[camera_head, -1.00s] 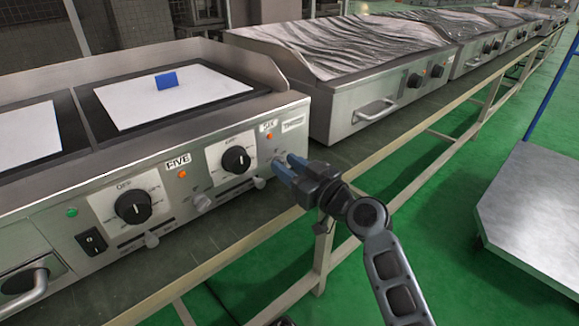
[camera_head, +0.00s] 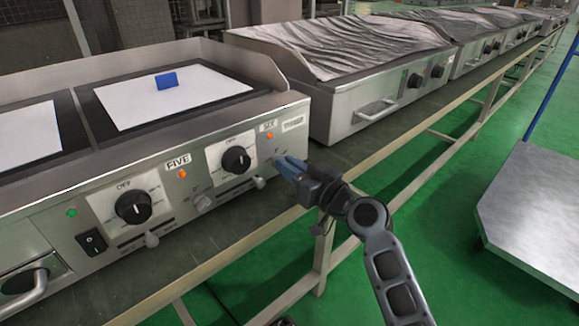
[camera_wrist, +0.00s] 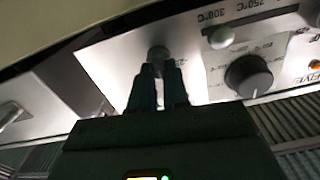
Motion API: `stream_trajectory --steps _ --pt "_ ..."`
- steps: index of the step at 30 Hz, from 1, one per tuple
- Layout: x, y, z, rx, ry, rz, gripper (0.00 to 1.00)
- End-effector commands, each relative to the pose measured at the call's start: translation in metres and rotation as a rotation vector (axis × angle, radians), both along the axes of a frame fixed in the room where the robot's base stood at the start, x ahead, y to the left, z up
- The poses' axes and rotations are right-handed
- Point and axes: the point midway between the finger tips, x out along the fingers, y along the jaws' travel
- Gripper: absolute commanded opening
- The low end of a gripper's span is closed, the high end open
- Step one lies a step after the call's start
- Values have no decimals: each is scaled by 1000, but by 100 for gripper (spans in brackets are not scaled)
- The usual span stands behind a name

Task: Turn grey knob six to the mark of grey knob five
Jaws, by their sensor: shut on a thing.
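My gripper (camera_head: 281,164) is at the right end of the near griddle's front panel, beside the grey slide knob (camera_head: 260,182) under the SIX dial. In the wrist view its two fingers (camera_wrist: 158,82) are shut on grey knob six (camera_wrist: 158,54), a small round grey knob; the fingers hide part of it. Grey knob five (camera_head: 202,202) sits below the FIVE label (camera_head: 178,162), between the two black dials. The pointer and scale marks of both grey knobs are too small to read.
The black SIX dial (camera_head: 236,160) and FIVE dial (camera_head: 132,206) are on the same panel. A black rocker switch (camera_head: 91,241) is at the left. A second griddle with a drawer handle (camera_head: 375,109) stands to the right.

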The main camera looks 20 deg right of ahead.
Motion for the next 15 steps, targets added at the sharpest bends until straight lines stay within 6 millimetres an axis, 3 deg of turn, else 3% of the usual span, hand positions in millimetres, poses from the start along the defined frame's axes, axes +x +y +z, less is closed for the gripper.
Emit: stream_trajectory --steps 15 --pt "1 -3 -1 440 144 -1 0"
